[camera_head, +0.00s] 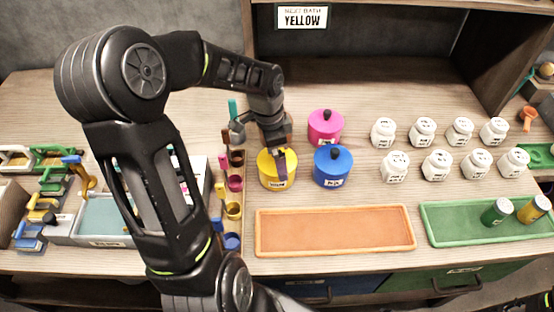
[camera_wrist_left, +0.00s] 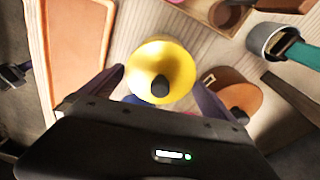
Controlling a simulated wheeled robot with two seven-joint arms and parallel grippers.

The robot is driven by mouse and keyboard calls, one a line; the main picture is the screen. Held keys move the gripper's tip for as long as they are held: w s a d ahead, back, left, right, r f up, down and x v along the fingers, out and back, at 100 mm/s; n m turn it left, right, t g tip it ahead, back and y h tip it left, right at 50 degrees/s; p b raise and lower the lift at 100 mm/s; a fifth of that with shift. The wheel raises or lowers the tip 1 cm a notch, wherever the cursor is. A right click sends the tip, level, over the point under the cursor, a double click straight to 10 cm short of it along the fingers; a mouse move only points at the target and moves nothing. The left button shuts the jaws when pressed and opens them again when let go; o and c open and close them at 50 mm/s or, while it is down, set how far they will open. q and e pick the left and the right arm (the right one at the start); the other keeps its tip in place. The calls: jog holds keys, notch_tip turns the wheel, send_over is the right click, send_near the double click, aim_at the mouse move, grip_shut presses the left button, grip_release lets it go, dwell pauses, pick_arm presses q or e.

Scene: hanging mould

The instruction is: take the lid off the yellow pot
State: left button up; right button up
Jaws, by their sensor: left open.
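The yellow pot (camera_head: 268,181) stands on the bench with its yellow lid on; a dark knob is on top. In the left wrist view the yellow lid (camera_wrist_left: 160,58) lies between my fingers, with its knob (camera_wrist_left: 160,87) near the middle of the gap. My left gripper (camera_head: 280,168) is open above the pot, pointing down, and partly hides the lid in the head view. It also shows in the left wrist view (camera_wrist_left: 158,92), the fingers apart and on either side of the knob. I cannot tell the exact height of the fingertips. My right gripper is not in view.
A blue pot (camera_head: 333,168) stands close right, a pink pot (camera_head: 325,126) behind it. A brown lid (camera_wrist_left: 228,88) is beside the yellow one. An orange tray (camera_head: 335,231) lies in front. Small coloured cups (camera_head: 235,183) stand left. Several white jars (camera_head: 395,165) stand right.

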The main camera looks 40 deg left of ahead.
pick_arm(q)
jog(key=c, duration=1)
jog(key=shift+r, duration=0.1)
notch_tip(320, 180, up, 10)
jog(key=p, duration=0.7)
jog(key=shift+p, duration=0.4)
